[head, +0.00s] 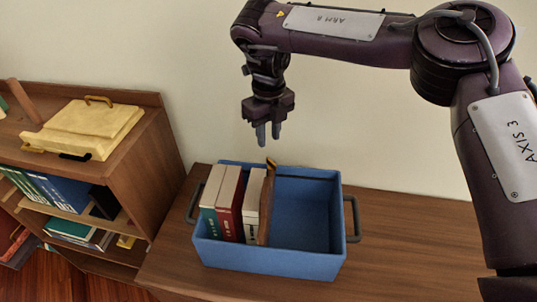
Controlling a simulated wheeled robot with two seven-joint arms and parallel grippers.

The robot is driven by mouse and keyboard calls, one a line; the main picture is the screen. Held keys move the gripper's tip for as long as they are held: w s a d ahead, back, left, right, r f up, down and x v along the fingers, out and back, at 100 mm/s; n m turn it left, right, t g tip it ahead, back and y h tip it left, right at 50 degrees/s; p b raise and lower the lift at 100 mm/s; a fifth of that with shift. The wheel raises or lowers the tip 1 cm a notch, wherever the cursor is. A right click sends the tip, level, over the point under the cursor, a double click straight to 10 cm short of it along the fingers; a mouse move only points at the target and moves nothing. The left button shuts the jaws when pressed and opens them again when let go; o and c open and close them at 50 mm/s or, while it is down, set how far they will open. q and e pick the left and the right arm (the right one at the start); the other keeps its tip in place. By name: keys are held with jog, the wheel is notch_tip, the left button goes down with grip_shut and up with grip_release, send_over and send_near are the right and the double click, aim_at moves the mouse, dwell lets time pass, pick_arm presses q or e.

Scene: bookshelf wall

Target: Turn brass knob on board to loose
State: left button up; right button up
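A brass knob (270,163) sits at the top edge of a brown wooden board (265,208). The board stands upright inside a blue crate (270,258), beside the books. My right gripper (268,133) points down above the crate, a little above the knob and apart from it. Its two fingers show a narrow gap with nothing between them. The knob's exact turn is too small to tell. My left gripper is not in view.
Several books (228,205) stand in the crate left of the board; its right part is empty. The crate has dark side handles (352,218) and rests on a wooden surface (415,245). A bookshelf (150,165) at left bears a yellow case (85,128).

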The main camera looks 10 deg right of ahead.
aim_at(269, 159)
jog(key=f, duration=0.2)
jog(key=f+p, duration=0.1)
jog(key=f, duration=0.2)
jog(key=shift+s+f+p, duration=0.3)
jog(key=shift+s+f, duration=0.05)
jog(key=shift+f, duration=0.05)
jog(key=shift+w+f, duration=0.1)
jog(key=shift+f, duration=0.35)
jog(key=shift+c, duration=0.6)
grip_shut()
